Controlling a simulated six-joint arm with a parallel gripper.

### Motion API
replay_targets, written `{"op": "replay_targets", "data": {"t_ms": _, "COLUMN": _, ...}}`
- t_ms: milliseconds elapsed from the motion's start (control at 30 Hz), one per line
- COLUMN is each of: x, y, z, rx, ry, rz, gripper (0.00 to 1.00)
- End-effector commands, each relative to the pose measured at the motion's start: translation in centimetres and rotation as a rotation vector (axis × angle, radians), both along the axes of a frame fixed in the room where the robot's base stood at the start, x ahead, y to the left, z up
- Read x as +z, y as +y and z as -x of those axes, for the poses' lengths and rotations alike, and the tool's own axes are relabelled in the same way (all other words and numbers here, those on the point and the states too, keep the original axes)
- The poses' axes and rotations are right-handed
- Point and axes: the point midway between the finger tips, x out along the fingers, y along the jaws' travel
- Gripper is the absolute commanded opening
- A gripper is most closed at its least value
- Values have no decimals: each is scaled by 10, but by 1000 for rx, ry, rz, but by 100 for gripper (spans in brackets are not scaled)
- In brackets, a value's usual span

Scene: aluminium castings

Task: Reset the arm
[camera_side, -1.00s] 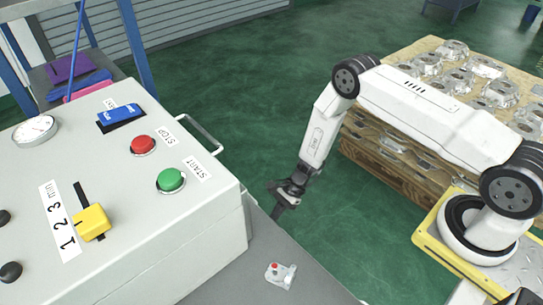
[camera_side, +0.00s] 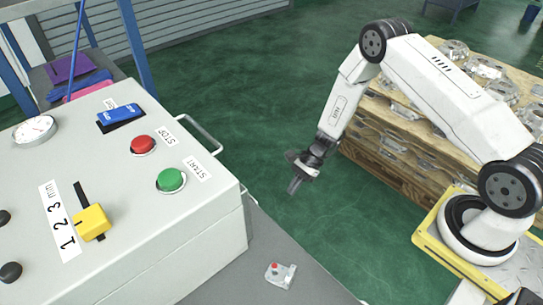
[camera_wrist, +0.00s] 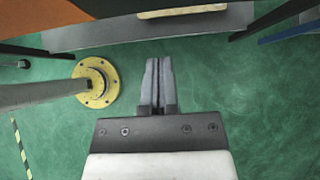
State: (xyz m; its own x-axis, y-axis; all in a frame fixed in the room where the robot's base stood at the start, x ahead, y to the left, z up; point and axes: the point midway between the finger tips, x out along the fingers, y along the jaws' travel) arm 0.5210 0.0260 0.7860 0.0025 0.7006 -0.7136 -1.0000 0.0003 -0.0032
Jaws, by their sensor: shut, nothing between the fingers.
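My gripper (camera_side: 294,186) hangs over the green floor, to the right of the grey control box (camera_side: 215,235) and above the level of the grey table top. Its fingers point down and slightly left in the side view. In the wrist view the fingers of my gripper (camera_wrist: 157,62) lie together, shut, with nothing between them. The gripper touches nothing that I can see.
The control box carries a red STOP button (camera_side: 143,144), a green START button (camera_side: 171,180) and a yellow knob (camera_side: 91,222).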

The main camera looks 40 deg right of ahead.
Motion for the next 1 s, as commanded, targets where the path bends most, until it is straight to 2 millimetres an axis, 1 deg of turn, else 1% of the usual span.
{"op": "replay_targets", "data": {"t_ms": 167, "x": 14, "y": 0, "z": 2, "rx": 57, "ry": -27, "rz": 34, "gripper": 0}}
{"op": "replay_targets", "data": {"t_ms": 267, "x": 28, "y": -1, "z": 5, "rx": 120, "ry": -55, "rz": 69, "gripper": 0}}
{"op": "replay_targets", "data": {"t_ms": 567, "x": 84, "y": -5, "z": 24, "rx": 381, "ry": -180, "rz": 220, "gripper": 0}}
{"op": "replay_targets", "data": {"t_ms": 800, "x": 127, "y": -11, "z": 44, "rx": 603, "ry": -294, "rz": 345, "gripper": 0}}
{"op": "replay_targets", "data": {"t_ms": 1000, "x": 160, "y": -15, "z": 61, "rx": 786, "ry": -396, "rz": 447, "gripper": 0}}
